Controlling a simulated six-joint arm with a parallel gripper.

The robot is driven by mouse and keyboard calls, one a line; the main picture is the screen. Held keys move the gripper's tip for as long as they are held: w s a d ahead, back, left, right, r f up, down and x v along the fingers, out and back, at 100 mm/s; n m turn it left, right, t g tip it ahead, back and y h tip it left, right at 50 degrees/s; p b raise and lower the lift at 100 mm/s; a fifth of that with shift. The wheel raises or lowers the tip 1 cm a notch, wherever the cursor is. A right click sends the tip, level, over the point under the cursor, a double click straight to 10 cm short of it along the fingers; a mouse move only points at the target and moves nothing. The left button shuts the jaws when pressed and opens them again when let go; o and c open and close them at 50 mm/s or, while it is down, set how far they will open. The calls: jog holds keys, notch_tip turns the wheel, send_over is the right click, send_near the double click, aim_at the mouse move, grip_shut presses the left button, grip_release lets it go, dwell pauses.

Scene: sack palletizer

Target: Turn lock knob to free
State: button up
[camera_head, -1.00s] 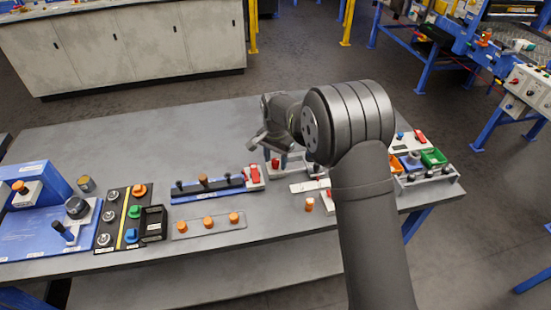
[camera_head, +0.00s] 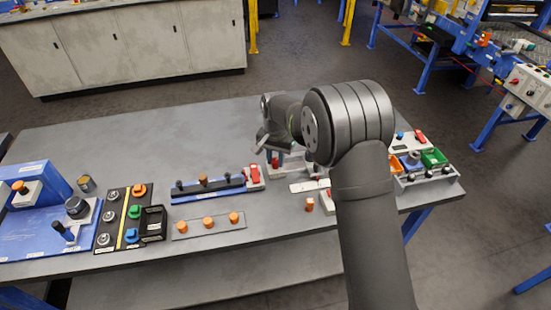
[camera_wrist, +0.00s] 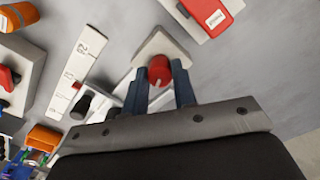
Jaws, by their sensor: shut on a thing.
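The red lock knob (camera_wrist: 159,70) stands on a pale block (camera_wrist: 163,45) in the wrist view. A short white line marks its top. My gripper (camera_wrist: 160,75) has its two blue-grey fingers on either side of the knob, shut on it. In the head view the knob shows as a small red spot (camera_head: 275,163) below my wrist, and my arm hides much of what is around it.
A white strip scale with numbers (camera_wrist: 76,75) and a black knob (camera_wrist: 81,104) lie left of my fingers. A red-topped part (camera_wrist: 211,14) sits at upper right. A blue rail (camera_head: 208,191) stands left on the bench. The bench's back left is clear.

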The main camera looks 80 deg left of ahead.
aim_at(276, 160)
jog(key=n, duration=0.6)
jog(key=shift+n, duration=0.3)
jog(key=n, duration=0.6)
jog(key=shift+n, duration=0.3)
jog(key=o, duration=1)
notch_tip(276, 160, up, 18)
jog(key=shift+f, duration=0.25)
jog(key=shift+f, duration=0.1)
notch_tip(276, 160, down, 17)
jog(key=shift+f, duration=0.15)
dwell(0.4)
